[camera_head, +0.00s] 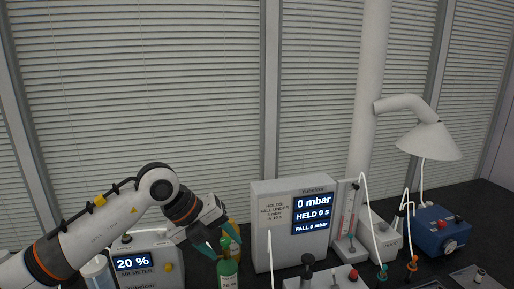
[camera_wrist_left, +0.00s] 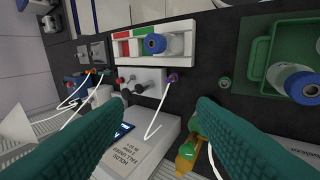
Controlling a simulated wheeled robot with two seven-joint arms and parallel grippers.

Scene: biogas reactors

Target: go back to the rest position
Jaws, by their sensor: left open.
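My left gripper (camera_head: 219,250) hangs at the end of my left arm, which comes in from the left and bends down over the bench. In the left wrist view its two teal fingers (camera_wrist_left: 162,104) are wide apart with nothing held between them. In the head view a green bottle (camera_head: 228,270) stands beside the fingers, partly cut off by the lower edge. An amber bottle (camera_head: 234,240) shows just behind it, and an amber bottle is also beside the right finger in the left wrist view (camera_wrist_left: 186,160). My right gripper does not show.
A pressure box (camera_head: 262,222) reads 0 mbar, right of the gripper. A meter (camera_head: 150,264) reading 20 % stands behind my arm. A blue device (camera_head: 440,232) and lamp-like hood (camera_head: 428,142) are at right. A green tray (camera_wrist_left: 262,50) and blue-capped bottle (camera_wrist_left: 155,44) show in the wrist view.

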